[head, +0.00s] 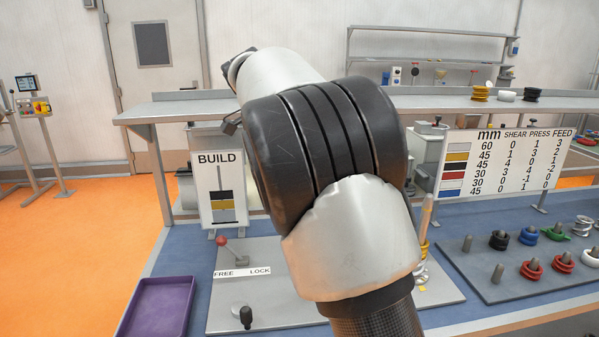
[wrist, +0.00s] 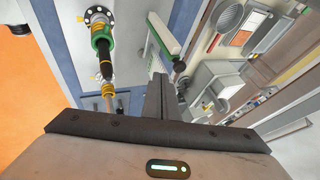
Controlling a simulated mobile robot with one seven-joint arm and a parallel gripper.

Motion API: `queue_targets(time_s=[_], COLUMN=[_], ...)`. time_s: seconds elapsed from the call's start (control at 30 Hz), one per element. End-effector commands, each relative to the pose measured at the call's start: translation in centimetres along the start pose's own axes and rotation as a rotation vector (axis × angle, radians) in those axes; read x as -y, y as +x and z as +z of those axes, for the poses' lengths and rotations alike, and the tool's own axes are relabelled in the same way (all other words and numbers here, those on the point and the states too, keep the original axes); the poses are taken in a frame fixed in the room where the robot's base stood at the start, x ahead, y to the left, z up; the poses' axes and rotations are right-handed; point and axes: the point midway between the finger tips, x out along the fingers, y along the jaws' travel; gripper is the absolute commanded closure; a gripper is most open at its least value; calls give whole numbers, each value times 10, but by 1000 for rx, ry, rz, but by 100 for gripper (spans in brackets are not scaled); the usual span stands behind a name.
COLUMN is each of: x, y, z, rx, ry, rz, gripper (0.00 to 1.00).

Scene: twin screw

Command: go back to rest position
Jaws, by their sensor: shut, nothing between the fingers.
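My gripper (wrist: 161,88) shows in the wrist view with its two dark fingers together and nothing between them. It is not visible in the head view, where my own grey and black arm fills the middle and hides part of the bench. In the wrist view, an upright rod assembly (wrist: 103,55) with green, yellow and black parts stands to the left of my fingers, apart from them. No marked rest position shows.
The blue bench holds a purple tray (head: 160,308), a FREE/LOCK lever (head: 223,241), a BUILD sign (head: 221,188), and a grey peg plate (head: 480,262) with coloured rings. A number chart (head: 500,161) stands behind. Orange floor (head: 80,250) is clear at left.

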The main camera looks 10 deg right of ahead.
Motion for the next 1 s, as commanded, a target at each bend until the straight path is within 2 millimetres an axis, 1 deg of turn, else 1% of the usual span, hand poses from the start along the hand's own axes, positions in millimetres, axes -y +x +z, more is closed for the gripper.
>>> queue_targets(time_s=[0.03,0.1,0.2,0.3,0.37,0.47,0.5,0.57,0.6,0.67,0.7,0.77,0.8,0.83,0.87,0.9,0.97,1.0], x=[2,2,2,1,-2,-19,-31,-53,-71,-100,-120,-151,-172,-188,-204,-225,-255,-273], y=[-12,-23,-34,-42,-45,-54,-60,-70,-78,-91,-99,-112,-119,-125,-130,-136,-141,-143], z=[2,2,2,1,-5,-28,-40,-58,-68,-80,-86,-91,-93,-93,-93,-92,-89,-86], rx=[2,2,1,3,14,64,95,150,188,241,272,307,323,333,338,341,335,328], ry=[-2,-2,-1,-4,-21,-95,-147,-243,-317,-437,-517,-640,-723,-786,-849,-929,-1046,-1117], rz=[-4,-3,-3,0,5,18,22,19,9,-17,-41,-82,-112,-137,-161,-194,-237,-260], gripper=[100,100,100,100,100,100,100,100,100,100,100,100,100,100,100,100,100,100])
